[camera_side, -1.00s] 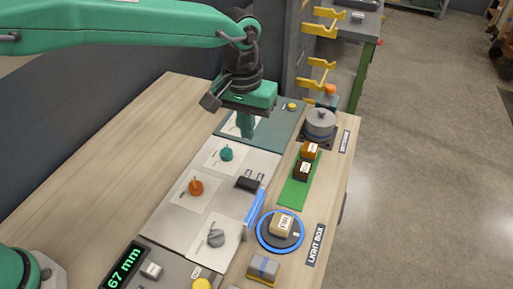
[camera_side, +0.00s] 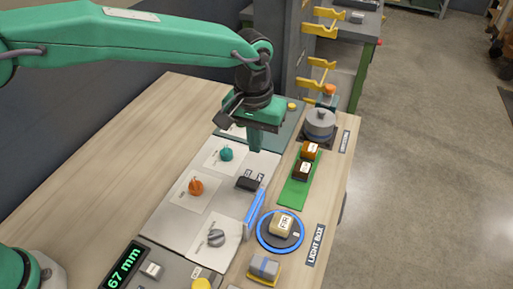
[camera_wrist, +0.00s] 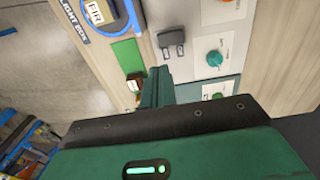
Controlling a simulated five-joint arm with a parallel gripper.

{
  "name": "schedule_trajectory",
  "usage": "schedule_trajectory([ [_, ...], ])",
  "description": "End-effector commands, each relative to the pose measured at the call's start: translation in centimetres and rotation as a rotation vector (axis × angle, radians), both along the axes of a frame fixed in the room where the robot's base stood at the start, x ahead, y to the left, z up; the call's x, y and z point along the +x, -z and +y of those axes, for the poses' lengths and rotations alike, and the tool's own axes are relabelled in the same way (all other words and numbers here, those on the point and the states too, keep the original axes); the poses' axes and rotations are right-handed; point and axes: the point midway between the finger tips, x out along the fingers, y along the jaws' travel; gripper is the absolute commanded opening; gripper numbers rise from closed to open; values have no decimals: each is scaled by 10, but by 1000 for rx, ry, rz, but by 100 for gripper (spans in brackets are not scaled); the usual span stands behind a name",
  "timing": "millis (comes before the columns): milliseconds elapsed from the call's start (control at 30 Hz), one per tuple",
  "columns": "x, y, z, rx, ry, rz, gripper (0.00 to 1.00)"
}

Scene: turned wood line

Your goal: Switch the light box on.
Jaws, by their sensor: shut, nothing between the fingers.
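A dark label reading LIGHT BOX (camera_side: 314,246) lies at the right table edge, beside a round dark plate with a blue ring (camera_side: 262,241); the label also shows in the wrist view (camera_wrist: 73,17). A cream block marked FIR (camera_side: 281,226) sits on the plate. On the pale panel are a black two-part fitting (camera_side: 248,183), a teal knob (camera_side: 226,154), an orange knob (camera_side: 196,187) and a grey knob (camera_side: 216,238). Which control belongs to the light box I cannot tell. My gripper (camera_side: 256,147) is shut and empty, above the panel, beyond the black fitting.
A green strip (camera_side: 291,194) holds an orange block (camera_side: 310,150) and a dark brown block (camera_side: 302,170). A grey lidded pot (camera_side: 320,122) stands at the far right. A blue upright bar (camera_side: 254,213) rises beside the panel. The table's left side is clear.

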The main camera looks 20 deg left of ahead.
Motion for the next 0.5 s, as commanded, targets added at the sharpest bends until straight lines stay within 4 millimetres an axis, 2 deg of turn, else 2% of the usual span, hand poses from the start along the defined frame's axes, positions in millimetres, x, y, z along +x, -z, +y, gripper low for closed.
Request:
schedule_trajectory([
  [500,-1,77,-3,1,1,2,0],
])
